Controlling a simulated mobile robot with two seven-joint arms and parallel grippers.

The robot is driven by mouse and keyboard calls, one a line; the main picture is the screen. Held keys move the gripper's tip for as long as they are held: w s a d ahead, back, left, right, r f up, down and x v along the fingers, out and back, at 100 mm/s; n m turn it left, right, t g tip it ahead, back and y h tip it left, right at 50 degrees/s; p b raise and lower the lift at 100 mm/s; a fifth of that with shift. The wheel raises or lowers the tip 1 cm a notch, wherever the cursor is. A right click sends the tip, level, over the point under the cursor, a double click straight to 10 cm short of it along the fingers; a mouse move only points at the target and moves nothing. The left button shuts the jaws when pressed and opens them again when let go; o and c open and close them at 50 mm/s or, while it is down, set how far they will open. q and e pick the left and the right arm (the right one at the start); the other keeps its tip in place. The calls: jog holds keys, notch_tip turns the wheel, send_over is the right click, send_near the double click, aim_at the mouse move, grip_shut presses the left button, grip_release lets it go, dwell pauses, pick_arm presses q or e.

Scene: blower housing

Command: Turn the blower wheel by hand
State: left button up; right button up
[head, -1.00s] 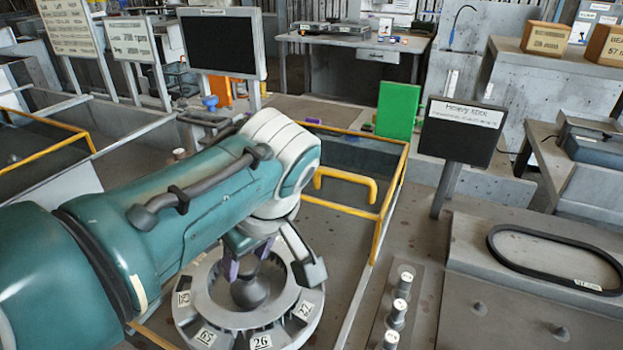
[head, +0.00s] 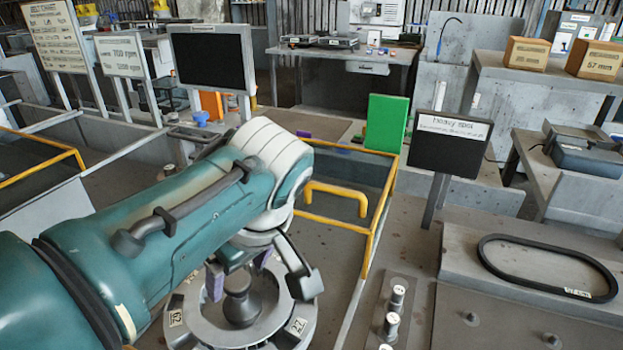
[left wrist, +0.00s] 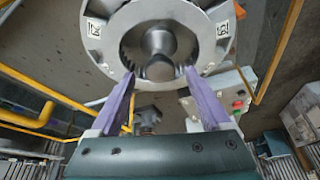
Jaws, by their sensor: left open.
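The grey blower wheel (head: 283,320) lies flat at the bottom centre of the head view, its near side cut off by the picture edge. It has numbered labels around its rim and a dark rounded hub (head: 240,305) in its middle. The wheel (left wrist: 105,35) and hub (left wrist: 160,45) also show at the top of the left wrist view. My left gripper (head: 240,272) is open. Its two purple fingers stand apart on either side of the hub, and the left wrist view shows their tips (left wrist: 160,75) by the wheel's inner ring. Contact cannot be told. My right gripper is not visible.
A yellow rail (head: 372,235) and yellow handle (head: 338,193) stand just beyond the wheel. Several short metal posts (head: 391,325) stand to its right. Farther right, a black belt (head: 548,268) lies on a grey plate. A dark sign (head: 449,143) and green panel (head: 386,122) stand behind.

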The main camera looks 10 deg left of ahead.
pick_arm(q)
jog(key=p+v, duration=0.1)
jog(key=v, duration=0.7)
jog(key=shift+r, duration=0.25)
